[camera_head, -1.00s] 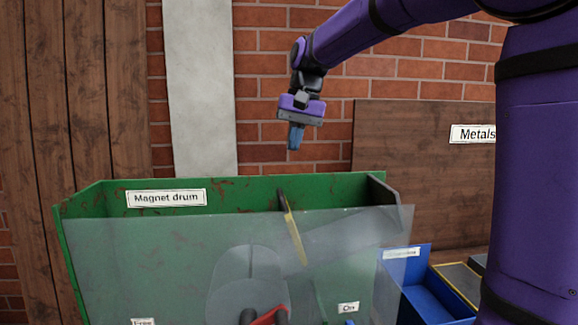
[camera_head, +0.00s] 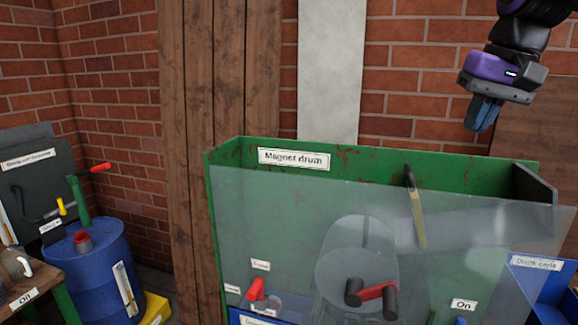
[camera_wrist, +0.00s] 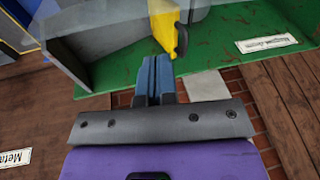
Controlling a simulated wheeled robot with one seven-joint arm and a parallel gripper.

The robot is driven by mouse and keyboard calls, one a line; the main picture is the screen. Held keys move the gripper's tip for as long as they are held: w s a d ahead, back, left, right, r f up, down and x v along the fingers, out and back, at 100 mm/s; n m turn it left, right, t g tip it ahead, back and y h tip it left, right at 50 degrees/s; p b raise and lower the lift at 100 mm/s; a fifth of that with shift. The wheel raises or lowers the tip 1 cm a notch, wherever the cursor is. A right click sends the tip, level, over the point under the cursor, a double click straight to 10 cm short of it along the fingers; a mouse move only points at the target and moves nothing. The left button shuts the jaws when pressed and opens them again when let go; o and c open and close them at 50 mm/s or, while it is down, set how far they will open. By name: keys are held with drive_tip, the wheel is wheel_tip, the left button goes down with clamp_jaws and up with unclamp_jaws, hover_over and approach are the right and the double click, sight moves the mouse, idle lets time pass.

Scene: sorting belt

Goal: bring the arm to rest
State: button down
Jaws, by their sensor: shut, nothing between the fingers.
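My gripper (camera_head: 482,113) hangs at the upper right of the head view, purple and grey with blue fingers pointing down. The fingers are shut with nothing between them. It is in the air above the right part of the green Magnet drum housing (camera_head: 240,150), apart from it. In the wrist view the closed blue fingers (camera_wrist: 153,78) point toward the green housing and a yellow and black lever (camera_wrist: 168,28). Most of my arm is out of the head view.
A clear panel (camera_head: 270,215) fronts the housing, with a red-handled crank (camera_head: 377,292) behind or at it. A blue Drum cards box (camera_head: 540,285) stands at the right. A blue barrel (camera_head: 90,268) and an Oil table (camera_head: 30,285) stand at the left. A brick wall is behind.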

drive_tip(key=s+f+n+t, duration=0.1)
drive_tip(key=s+f, duration=0.4)
drive_tip(key=s, duration=0.2)
drive_tip(key=s+f+n+t+h, duration=0.1)
drive_tip(key=s+f, duration=0.5)
drive_tip(key=s, duration=0.2)
drive_tip(key=shift+s+t+h, duration=0.3)
drive_tip(key=shift+t, duration=0.1)
